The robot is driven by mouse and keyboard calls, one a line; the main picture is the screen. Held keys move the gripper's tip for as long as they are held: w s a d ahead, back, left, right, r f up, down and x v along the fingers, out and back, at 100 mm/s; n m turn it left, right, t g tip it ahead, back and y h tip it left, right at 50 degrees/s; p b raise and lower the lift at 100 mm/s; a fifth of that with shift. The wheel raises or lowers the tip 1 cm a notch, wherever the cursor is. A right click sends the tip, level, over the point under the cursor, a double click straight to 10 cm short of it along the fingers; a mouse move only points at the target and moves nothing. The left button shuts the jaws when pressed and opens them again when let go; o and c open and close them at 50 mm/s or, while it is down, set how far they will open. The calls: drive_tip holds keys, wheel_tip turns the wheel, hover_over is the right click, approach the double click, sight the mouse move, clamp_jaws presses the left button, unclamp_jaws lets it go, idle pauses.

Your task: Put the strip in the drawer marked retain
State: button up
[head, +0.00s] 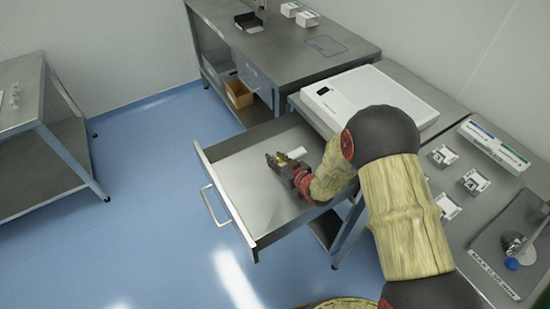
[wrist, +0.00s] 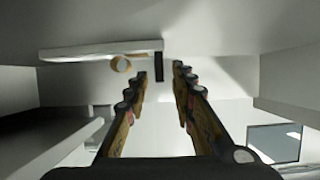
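A grey metal drawer (head: 246,230) is pulled out from under the bench, with its handle (head: 215,205) facing left. I cannot read any mark on it. My gripper (head: 274,160) reaches over the drawer's open inside.
A white flat-topped device (head: 365,97) sits on the bench above the drawer. Small white trays (head: 475,181) and a dark mat (head: 490,272) lie at right. Another bench (head: 300,50) stands behind, with an orange bin (head: 239,93) on its shelf.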

drive_tip(key=p+v, duration=0.1)
drive_tip(key=v, duration=0.4)
drive_tip(key=shift+s+d+r+p, duration=0.2)
drive_tip(key=shift+s+r+p, duration=0.05)
drive_tip(key=shift+r+p, duration=0.1)
drive_tip(key=shift+s+d, duration=0.3)
drive_tip(key=shift+s, duration=0.15)
